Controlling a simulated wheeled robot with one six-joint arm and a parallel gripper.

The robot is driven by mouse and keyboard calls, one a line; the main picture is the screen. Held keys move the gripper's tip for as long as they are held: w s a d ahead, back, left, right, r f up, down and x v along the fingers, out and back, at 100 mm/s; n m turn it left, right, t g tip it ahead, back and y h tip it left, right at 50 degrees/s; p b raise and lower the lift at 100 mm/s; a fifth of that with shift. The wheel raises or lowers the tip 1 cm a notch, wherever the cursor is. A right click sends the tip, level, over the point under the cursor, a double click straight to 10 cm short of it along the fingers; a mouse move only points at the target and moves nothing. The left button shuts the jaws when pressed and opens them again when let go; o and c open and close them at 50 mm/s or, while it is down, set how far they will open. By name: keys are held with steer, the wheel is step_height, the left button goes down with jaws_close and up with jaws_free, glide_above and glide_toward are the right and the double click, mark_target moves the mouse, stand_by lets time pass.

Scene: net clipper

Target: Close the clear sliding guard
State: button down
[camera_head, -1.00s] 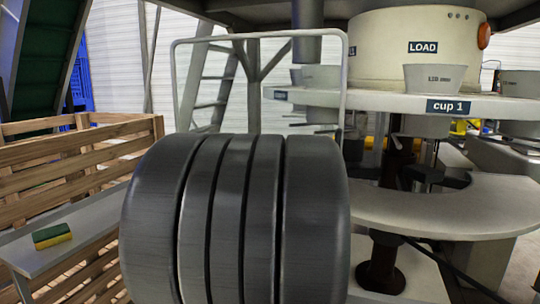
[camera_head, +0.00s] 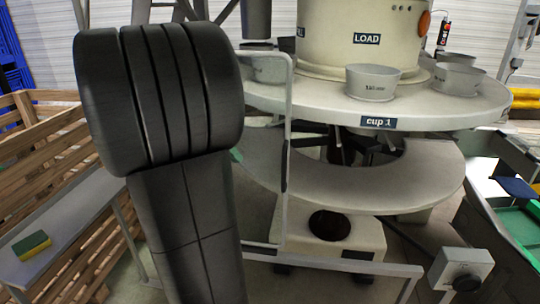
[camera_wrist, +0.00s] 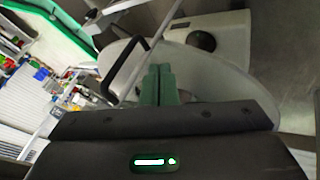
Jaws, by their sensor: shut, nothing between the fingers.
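The clear guard (camera_head: 289,110) is a see-through panel with a thin grey frame, standing upright before the machine in the head view. My dark arm hides its left part. A slim dark handle (camera_head: 284,166) is on its right upright. In the wrist view the black handle (camera_wrist: 122,70) is a bracket, just left of my gripper (camera_wrist: 158,70). The green fingers are shut and empty. They look apart from the handle, but the depth gap is hard to judge. In the head view my arm mostly hides the gripper.
The round table (camera_head: 450,108) carries metal cups (camera_head: 372,82) and a "cup 1" label. A grey rail (camera_head: 345,265) runs low to a switch box (camera_head: 462,268) at right. A wooden crate (camera_head: 45,135) and a shelf with a sponge (camera_head: 32,245) are at left.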

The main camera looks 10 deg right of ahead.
mark_target(256, 171)
steer(key=x, duration=0.5)
steer(key=d+x, duration=0.1)
steer(key=x, duration=0.2)
steer(key=shift+w+d, duration=0.1)
steer(key=shift+w, duration=0.2)
steer(key=shift+s+d+p, duration=0.2)
steer(key=shift+s+d, duration=0.3)
steer(key=shift+d, duration=0.35)
steer(key=shift+s+d+p, duration=0.15)
steer(key=shift+s+d, duration=0.4)
steer(key=shift+d, duration=0.25)
steer(key=s+d, duration=0.5)
steer(key=d, duration=0.8)
steer(key=s+d, duration=0.6)
steer(key=d, duration=0.8)
steer(key=s+d, duration=0.5)
steer(key=d, duration=0.9)
steer(key=shift+s, duration=0.3)
steer(key=shift+r, duration=0.1)
